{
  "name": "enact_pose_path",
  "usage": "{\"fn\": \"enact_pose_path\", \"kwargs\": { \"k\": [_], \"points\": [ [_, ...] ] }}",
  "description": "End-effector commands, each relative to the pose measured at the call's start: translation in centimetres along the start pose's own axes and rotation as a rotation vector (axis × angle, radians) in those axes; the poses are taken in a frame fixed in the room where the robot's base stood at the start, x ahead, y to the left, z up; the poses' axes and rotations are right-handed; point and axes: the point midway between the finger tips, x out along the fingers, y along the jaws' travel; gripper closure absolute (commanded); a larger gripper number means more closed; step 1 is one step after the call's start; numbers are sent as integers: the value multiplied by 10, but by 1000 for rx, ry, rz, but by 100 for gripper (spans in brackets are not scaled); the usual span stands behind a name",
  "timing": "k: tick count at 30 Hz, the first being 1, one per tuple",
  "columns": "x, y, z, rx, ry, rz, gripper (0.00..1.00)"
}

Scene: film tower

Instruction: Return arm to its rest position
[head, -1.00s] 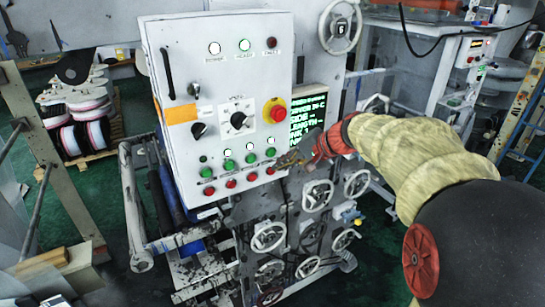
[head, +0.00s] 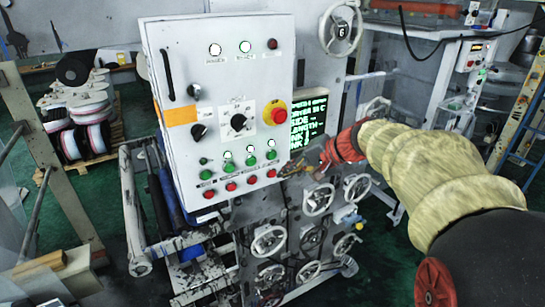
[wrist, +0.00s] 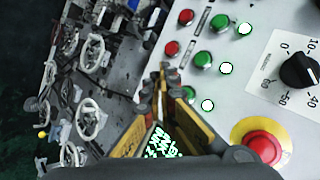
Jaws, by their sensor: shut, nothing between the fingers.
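My gripper (head: 291,170) is in front of the machine, close to the lower right edge of the control panel (head: 185,60). My arm (head: 430,165) reaches in from the right side of the head view. In the wrist view, my gripper (wrist: 162,72) shows with its fingertips together and nothing held between them. Its tips lie over the panel's lower edge, near the red and green buttons. I cannot tell from these views whether they touch the panel.
A red emergency button (head: 276,113) and a black dial (head: 238,122) are on the panel. A green-text display (head: 308,120) is behind my gripper. Several handwheels (head: 318,198) stick out below it.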

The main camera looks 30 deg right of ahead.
Motion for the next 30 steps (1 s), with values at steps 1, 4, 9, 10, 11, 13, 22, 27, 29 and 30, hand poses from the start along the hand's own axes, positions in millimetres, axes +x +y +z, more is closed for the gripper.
{"fn": "enact_pose_path", "kwargs": {
  "k": [1, 4, 9, 10, 11, 13, 22, 27, 29, 30],
  "points": [
    [0, 0, 0, 0, 0, 0, 100],
    [0, 0, 0, 0, 0, 0, 100],
    [0, 0, 0, 1, 0, 0, 100],
    [0, 0, 0, 4, 0, 0, 100],
    [0, 0, 0, 11, 1, 2, 100],
    [1, 11, 2, 10, -3, 33, 100],
    [5, 116, 89, -143, -88, 330, 100],
    [10, 171, 166, -378, -130, 476, 100],
    [12, 189, 189, -468, -136, 513, 100],
    [14, 200, 203, -528, -138, 531, 100]
  ]
}}
